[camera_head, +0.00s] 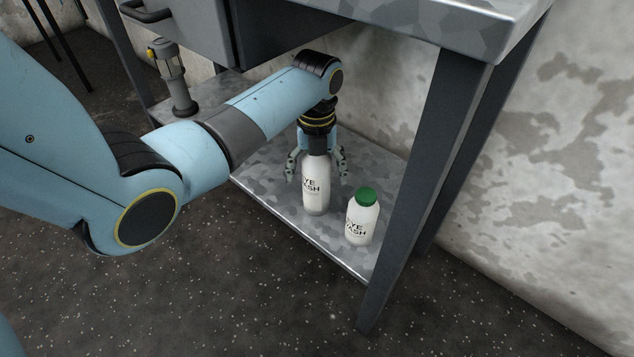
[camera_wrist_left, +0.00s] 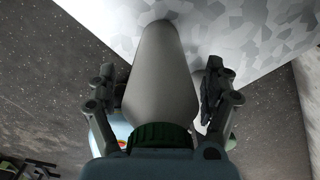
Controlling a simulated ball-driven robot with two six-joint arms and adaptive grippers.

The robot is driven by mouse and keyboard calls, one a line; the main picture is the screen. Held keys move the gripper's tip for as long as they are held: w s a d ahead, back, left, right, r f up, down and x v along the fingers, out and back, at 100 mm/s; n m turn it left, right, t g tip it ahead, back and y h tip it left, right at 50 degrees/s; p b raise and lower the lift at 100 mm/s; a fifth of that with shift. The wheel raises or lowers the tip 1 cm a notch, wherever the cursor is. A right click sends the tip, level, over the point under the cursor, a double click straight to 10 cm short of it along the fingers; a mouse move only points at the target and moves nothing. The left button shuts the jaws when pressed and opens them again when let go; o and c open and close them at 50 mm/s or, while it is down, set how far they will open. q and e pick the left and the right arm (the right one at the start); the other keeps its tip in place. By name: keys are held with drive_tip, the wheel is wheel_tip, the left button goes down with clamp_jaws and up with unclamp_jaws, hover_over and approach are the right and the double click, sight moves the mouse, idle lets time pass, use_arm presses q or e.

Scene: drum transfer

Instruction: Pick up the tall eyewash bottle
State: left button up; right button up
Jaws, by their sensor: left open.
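The tall eyewash bottle (camera_head: 315,195) stands upright on the lower metal shelf. It is white with dark lettering, and its top is hidden by my gripper in the head view. My left gripper (camera_head: 317,171) is over it from above, open, with one finger on each side of the bottle. In the left wrist view the bottle (camera_wrist_left: 162,82) lies between the fingers, its dark green cap (camera_wrist_left: 159,136) close to the palm. Gaps show between both fingers and the bottle. My right gripper is in neither view.
A shorter white eyewash bottle (camera_head: 360,222) with a green cap stands to the right, close by. A grey lamp-like object (camera_head: 175,82) with a yellow part stands at the shelf's left end. A dark table leg (camera_head: 425,185) rises at right, and the tabletop (camera_head: 440,25) overhangs the shelf.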

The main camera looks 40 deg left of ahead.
use_arm(q)
drive_tip(key=shift+r, duration=0.1)
drive_tip(key=c, duration=1.7)
